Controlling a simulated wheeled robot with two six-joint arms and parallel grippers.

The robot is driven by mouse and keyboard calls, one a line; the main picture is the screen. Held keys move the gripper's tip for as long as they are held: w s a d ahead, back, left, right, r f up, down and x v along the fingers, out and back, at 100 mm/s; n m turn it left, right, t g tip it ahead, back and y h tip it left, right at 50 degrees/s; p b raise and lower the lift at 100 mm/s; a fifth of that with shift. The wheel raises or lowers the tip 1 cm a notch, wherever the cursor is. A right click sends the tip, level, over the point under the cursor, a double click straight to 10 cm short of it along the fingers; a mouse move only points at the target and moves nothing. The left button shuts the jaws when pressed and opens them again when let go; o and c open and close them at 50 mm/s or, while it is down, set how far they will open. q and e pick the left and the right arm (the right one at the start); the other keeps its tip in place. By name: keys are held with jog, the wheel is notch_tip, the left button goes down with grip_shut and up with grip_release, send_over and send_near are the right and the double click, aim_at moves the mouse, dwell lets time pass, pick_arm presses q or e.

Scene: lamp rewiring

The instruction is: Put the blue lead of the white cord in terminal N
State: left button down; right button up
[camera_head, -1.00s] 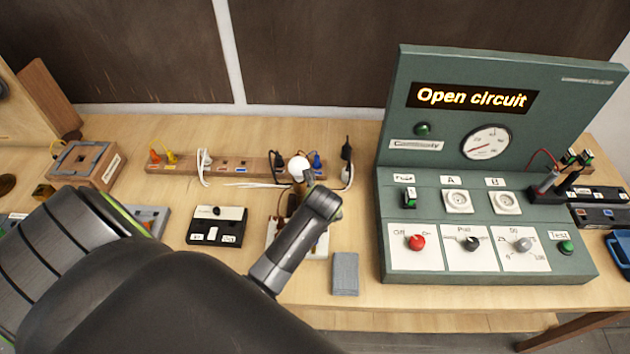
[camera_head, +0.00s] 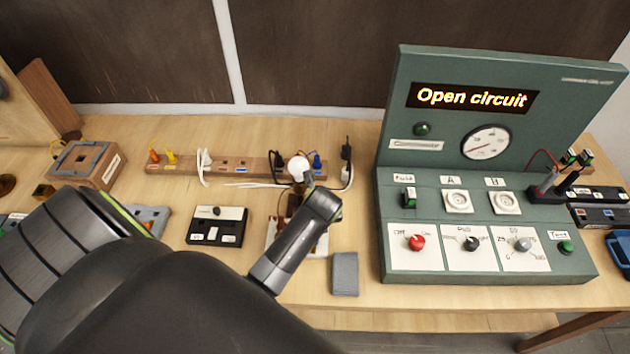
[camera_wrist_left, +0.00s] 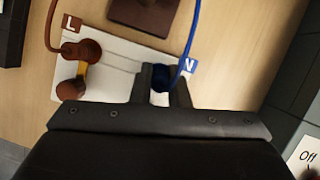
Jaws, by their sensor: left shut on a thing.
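The lamp board (camera_wrist_left: 120,88) is a white plate carrying a brown "L" label (camera_wrist_left: 70,24) and a blue "N" label (camera_wrist_left: 190,67). The blue lead (camera_wrist_left: 191,32) comes down from the top edge to a dark blue end (camera_wrist_left: 161,76) beside the N label. My left gripper (camera_wrist_left: 163,84) is shut on this blue end, at the board. Whether the end is seated in terminal N is hidden by the fingers. A brown lead (camera_wrist_left: 49,25) runs to a brown post by L. In the head view my left gripper (camera_head: 308,188) covers much of the board. My right gripper is out of view.
A green test panel (camera_head: 488,265) reading "Open circuit" stands right of the board. A grey block (camera_head: 345,273) lies between them. A wooden rack (camera_head: 230,168) with plugs is behind, and a black-and-white box (camera_head: 217,226) stands to the left.

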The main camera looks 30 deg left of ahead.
pick_arm(q)
jog(key=shift+f, duration=0.3)
jog(key=c, duration=1.3)
grip_release()
jog(key=shift+r, duration=0.15)
jog(key=b+v, duration=0.1)
jog(key=v, duration=1.6)
jog(key=shift+r, duration=0.1)
